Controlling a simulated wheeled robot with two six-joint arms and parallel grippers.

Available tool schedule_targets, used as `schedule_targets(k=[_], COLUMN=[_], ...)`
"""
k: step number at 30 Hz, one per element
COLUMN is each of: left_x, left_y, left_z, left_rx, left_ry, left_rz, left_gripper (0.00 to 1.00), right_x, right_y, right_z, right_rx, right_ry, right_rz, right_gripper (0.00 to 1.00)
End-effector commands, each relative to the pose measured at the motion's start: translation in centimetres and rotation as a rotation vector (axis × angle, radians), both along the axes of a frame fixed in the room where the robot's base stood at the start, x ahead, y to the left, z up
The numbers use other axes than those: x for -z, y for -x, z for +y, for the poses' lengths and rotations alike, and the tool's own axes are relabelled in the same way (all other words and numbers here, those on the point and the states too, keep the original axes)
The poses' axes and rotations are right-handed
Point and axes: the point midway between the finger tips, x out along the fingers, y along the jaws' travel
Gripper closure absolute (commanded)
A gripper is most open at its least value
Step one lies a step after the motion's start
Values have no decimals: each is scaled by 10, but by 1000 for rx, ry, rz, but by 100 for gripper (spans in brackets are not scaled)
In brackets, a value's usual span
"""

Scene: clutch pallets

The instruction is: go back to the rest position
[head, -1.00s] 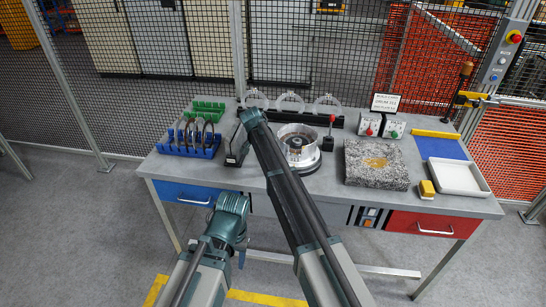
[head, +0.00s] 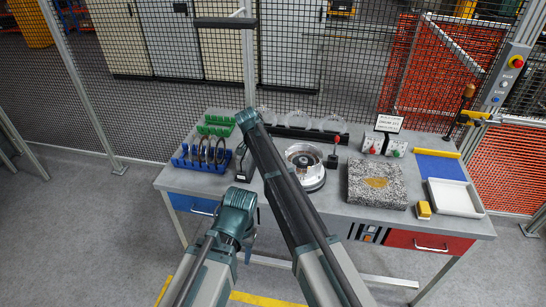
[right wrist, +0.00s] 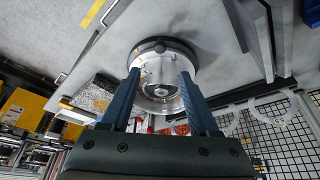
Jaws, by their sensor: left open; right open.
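My left gripper (head: 249,250) hangs folded low under the teal joint of my left arm, in front of the workbench (head: 330,205). It is small and partly hidden, and I see nothing held in it. A round metal fixture (right wrist: 165,60) shows beyond and between the fingers; I cannot tell the gap. The fixture also shows in the head view (head: 313,182).
A blue rack (head: 190,166) with dark rings, a green rack (head: 212,125) and a black stand (head: 241,176) are at left. A granite block (head: 378,200), yellow block (head: 423,210) and white tray (head: 468,212) are at right. Mesh fencing stands behind.

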Motion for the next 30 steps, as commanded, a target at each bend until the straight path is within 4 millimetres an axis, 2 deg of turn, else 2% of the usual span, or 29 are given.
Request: schedule_targets(k=[14,17,20,25,27,30], left_x=[-3,-3,-3,-3,-3,-3], left_y=[0,0,0,0,0,0], left_z=[0,0,0,0,0,0], left_rx=[-1,-1,-1,-1,-1,-1], left_ry=[0,0,0,0,0,0], left_rz=[0,0,0,0,0,0], left_gripper=[50,50,50,50,50,50], right_x=[-3,-2,0,7,9,11], right_y=[1,11,46,149,182,220], right_z=[1,-5,-25,-73,-85,-97], right_rx=[0,-17,-100,-389,-506,-644], right_ry=[0,-3,-15,-66,-88,-112], right_rz=[0,11,58,182,218,250], right_gripper=[39,39,39,39,39,39])
